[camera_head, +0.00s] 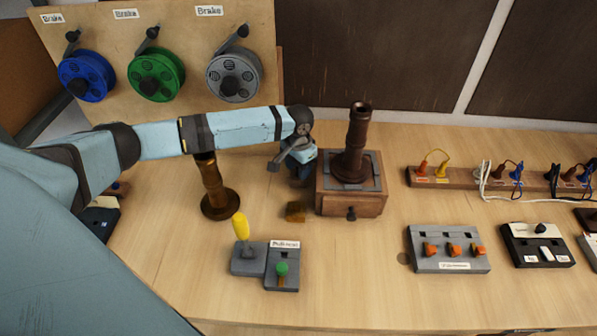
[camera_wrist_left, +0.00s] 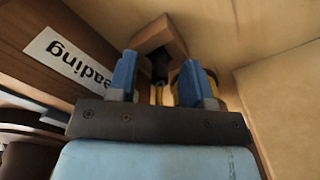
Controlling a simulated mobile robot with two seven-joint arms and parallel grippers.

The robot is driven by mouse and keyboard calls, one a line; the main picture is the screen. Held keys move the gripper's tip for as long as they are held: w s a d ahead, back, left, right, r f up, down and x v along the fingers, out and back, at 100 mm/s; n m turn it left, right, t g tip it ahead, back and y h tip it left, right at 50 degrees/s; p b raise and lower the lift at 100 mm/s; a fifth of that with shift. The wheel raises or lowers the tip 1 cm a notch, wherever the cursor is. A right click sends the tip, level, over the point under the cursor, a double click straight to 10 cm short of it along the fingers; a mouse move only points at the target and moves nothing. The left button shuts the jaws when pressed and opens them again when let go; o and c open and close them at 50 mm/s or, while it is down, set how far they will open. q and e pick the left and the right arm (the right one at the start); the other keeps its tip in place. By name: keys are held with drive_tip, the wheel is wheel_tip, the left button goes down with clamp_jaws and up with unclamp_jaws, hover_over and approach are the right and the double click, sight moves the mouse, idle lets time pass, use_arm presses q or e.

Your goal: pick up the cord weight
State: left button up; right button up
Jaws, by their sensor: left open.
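A small brownish block (camera_head: 295,211), which looks like the cord weight, lies on the table left of the wooden lamp box (camera_head: 350,200). In the left wrist view, a brown block (camera_wrist_left: 158,36) shows just beyond the fingertips, with a dark part and a yellowish part between the fingers. I cannot tell for certain that it is the same piece. My left gripper (camera_head: 299,178) is low beside the box's left side, just behind the block. Its blue jaws (camera_wrist_left: 158,82) are open in the wrist view. My right gripper is not in view.
The box carries a dark upright post (camera_head: 357,140). A brass post (camera_head: 212,187) stands under my left arm. A lever unit (camera_head: 265,263) sits in front. Switch boxes (camera_head: 449,250) and a plug rail (camera_head: 500,183) are on the right. Front middle table is clear.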

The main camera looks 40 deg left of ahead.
use_arm(q)
clamp_jaws()
drive_tip(key=shift+r, duration=0.1)
